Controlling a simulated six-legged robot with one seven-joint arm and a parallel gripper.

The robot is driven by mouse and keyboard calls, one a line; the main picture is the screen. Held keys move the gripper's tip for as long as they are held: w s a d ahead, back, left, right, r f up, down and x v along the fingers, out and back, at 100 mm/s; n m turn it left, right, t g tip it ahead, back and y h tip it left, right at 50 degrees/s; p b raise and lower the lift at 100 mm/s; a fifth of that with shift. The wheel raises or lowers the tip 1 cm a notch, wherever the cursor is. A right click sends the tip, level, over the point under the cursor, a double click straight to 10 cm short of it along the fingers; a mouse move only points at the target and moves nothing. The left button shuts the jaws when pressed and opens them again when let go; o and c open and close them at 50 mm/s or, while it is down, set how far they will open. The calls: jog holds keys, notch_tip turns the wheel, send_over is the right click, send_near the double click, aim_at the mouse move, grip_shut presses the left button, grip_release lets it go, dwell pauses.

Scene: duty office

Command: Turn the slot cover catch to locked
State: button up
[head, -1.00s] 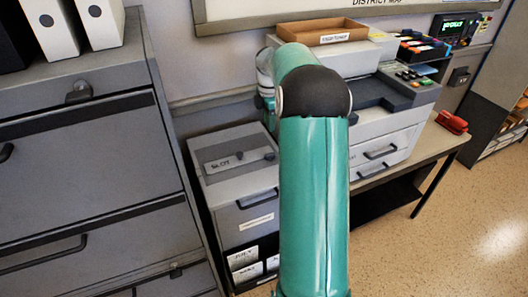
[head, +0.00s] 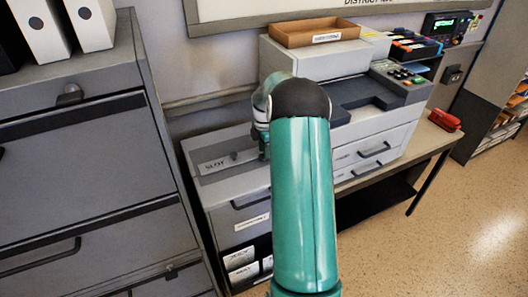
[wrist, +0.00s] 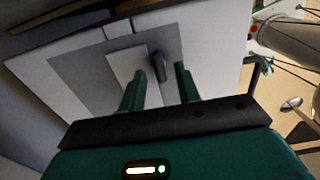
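The slot cover is a pale plate marked SLOT (head: 216,163) on the darker top panel of a low grey cabinet (head: 222,215). A small dark knob (head: 234,155) stands on the plate. In the wrist view the dark, upright catch (wrist: 157,66) is at the right end of the pale cover (wrist: 122,66). My gripper (wrist: 161,71) is open, its green fingers apart on either side of the catch in the picture. I cannot tell whether they touch it.
A large grey cabinet (head: 80,190) with binders stands at left. A grey machine (head: 345,115) with a brown tray (head: 318,32) stands on the desk at right. A red stapler-like object (head: 445,120) lies by the desk's edge. Open floor (head: 440,230) is at right.

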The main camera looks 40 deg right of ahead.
jog(key=shift+f, duration=0.75)
grip_shut()
